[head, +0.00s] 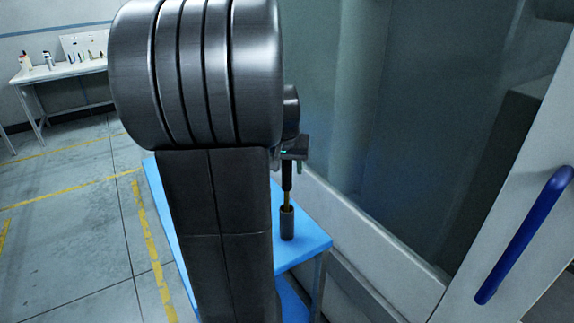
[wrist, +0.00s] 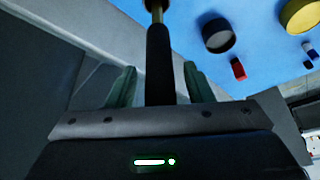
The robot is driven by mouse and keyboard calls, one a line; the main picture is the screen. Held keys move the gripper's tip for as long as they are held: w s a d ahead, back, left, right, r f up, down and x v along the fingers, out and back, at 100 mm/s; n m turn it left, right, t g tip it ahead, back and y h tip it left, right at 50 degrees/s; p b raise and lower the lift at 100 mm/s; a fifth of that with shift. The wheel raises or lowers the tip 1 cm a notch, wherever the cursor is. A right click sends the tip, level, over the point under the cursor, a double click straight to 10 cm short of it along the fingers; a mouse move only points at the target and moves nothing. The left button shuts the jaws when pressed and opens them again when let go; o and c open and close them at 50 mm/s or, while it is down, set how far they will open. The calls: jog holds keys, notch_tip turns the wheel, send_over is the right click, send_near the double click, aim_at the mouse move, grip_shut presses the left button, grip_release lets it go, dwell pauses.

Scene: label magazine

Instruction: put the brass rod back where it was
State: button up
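The brass rod (head: 287,199) has a black upper grip and stands upright in the head view. Its lower end goes into a dark cylindrical holder (head: 287,224) on the blue table; how deep it sits is hidden. In the wrist view the black grip (wrist: 160,60) runs between the two green fingers of my gripper (wrist: 159,72), with brass above it at the picture's top edge. A narrow gap shows on each side of the grip, so my gripper looks open around it. In the head view my gripper (head: 293,160) is at the rod's top, partly hidden by my arm.
The blue table (head: 310,245) stands beside a grey machine with a blue handle (head: 522,235). The wrist view shows a dark cylinder (wrist: 218,36), a red piece (wrist: 238,68) and a yellow round piece (wrist: 302,14) on the blue surface. A white bench (head: 65,72) is far left.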

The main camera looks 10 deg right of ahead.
jog(key=v, duration=1.2)
